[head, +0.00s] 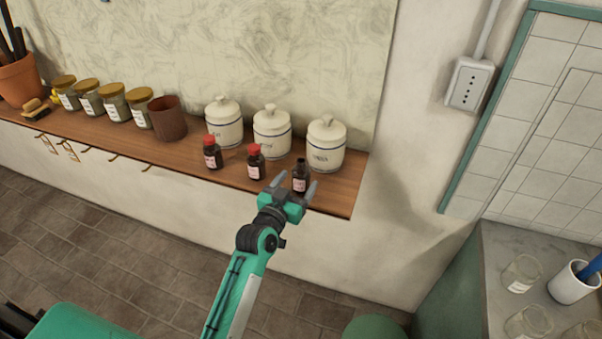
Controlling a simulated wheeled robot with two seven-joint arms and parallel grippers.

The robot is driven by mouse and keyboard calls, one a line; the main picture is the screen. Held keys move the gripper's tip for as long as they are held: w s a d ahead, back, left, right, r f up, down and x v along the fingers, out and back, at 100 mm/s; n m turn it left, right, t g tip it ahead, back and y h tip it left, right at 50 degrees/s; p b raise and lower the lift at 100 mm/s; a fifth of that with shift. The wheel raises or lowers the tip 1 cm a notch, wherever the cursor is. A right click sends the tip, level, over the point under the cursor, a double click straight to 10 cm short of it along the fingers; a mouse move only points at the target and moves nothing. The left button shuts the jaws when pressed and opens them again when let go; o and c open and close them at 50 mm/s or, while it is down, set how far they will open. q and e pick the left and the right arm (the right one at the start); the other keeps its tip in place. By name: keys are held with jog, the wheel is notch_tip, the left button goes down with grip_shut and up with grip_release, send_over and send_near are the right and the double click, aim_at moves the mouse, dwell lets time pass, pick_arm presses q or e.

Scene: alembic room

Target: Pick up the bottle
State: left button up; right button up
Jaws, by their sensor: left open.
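Three small dark bottles with pale labels stand in a row on the front part of the wooden shelf (345,198). The left bottle (212,155) and the middle bottle (256,164) have red caps. The right bottle (300,177) has a dark top. My left gripper (294,186) is open at the shelf's front edge, with its fingers pointing toward the wall. The right bottle shows between its two fingertips; I cannot tell whether they touch it. The bottle's lower part is close to the gripper body. My right gripper is not in view.
White lidded canisters (272,135) stand right behind the bottles. Hooks hang under the shelf. A counter with glasses (522,273) is at the lower right.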

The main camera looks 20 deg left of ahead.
pick_arm(q)
jog(key=shift+w+d, duration=0.2)
jog(key=shift+w, duration=1.2)
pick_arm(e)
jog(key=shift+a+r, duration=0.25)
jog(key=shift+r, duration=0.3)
pick_arm(q)
jog(key=shift+c, duration=0.2)
jog(key=c, duration=1.1)
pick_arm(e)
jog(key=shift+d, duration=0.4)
pick_arm(q)
jog(key=shift+r, duration=0.2)
jog(key=shift+r+b, duration=1.35)
jog(key=shift+r, duration=8.55)
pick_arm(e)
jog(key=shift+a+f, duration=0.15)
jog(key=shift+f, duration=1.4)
